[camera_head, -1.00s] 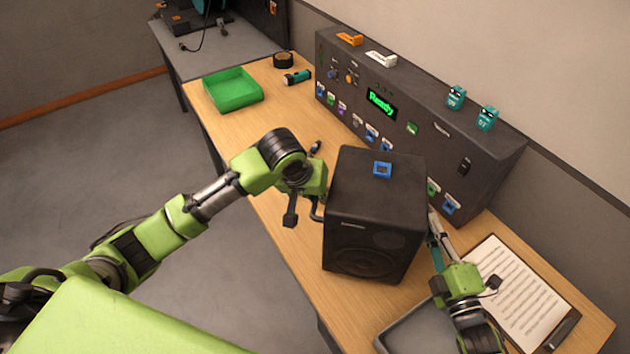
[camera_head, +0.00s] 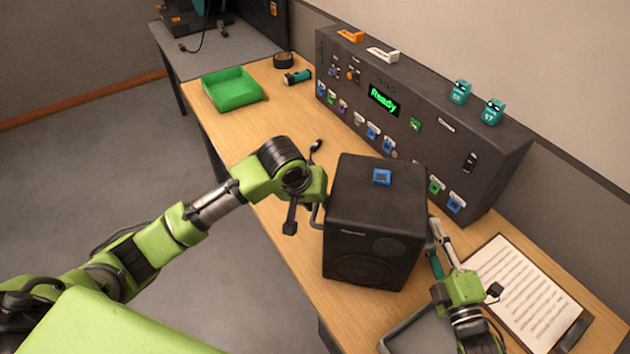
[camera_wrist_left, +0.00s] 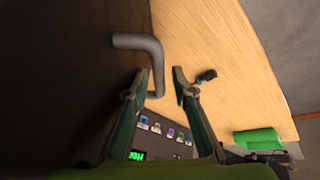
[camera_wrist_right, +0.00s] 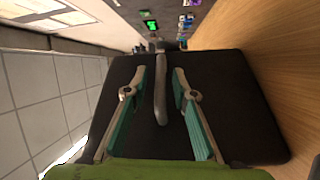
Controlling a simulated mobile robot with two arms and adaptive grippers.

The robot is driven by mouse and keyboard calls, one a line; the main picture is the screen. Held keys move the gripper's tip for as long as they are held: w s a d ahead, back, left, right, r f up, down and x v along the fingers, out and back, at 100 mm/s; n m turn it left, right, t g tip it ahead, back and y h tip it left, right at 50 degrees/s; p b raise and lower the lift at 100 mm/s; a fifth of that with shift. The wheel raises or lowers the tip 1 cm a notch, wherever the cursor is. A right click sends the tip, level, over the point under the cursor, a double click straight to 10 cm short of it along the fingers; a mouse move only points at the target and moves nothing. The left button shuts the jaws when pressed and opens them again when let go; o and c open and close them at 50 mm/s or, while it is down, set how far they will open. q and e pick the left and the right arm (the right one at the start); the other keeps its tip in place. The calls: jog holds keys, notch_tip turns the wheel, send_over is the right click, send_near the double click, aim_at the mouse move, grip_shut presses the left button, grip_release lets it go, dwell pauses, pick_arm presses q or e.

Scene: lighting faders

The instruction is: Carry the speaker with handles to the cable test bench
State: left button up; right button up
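The black speaker (camera_head: 375,215) stands upright on the wooden table, with a small blue tag on top. My left gripper (camera_head: 314,200) is at its left side. In the left wrist view, the grey bent handle (camera_wrist_left: 154,62) lies between the open fingers (camera_wrist_left: 158,85), with gaps visible. My right gripper (camera_head: 438,255) is at the speaker's right side. In the right wrist view, the other handle (camera_wrist_right: 160,90) runs between the open fingers (camera_wrist_right: 160,75), with a gap on each side. A grey bench (camera_head: 225,48) with a cable on it stands at the far left.
A dark console (camera_head: 420,115) with a green "Ready" display stands behind the speaker. A green tray (camera_head: 231,90) and a torch (camera_head: 297,77) lie towards the far end. A clipboard (camera_head: 530,300) and a grey tray (camera_head: 405,330) are at right. Open floor (camera_head: 95,165) lies at left.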

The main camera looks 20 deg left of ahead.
pick_arm(q)
jog(key=shift+s+r, duration=0.1)
jog(key=shift+r, duration=0.05)
pick_arm(e)
jog(key=shift+s+r, duration=0.15)
pick_arm(q)
jog(key=shift+r, duration=0.35)
pick_arm(e)
jog(key=shift+s, duration=0.15)
pick_arm(q)
jog(key=v, duration=1.1)
jog(key=shift+s, duration=0.15)
pick_arm(e)
jog(key=v, duration=1.1)
jog(key=shift+s+d, duration=0.25)
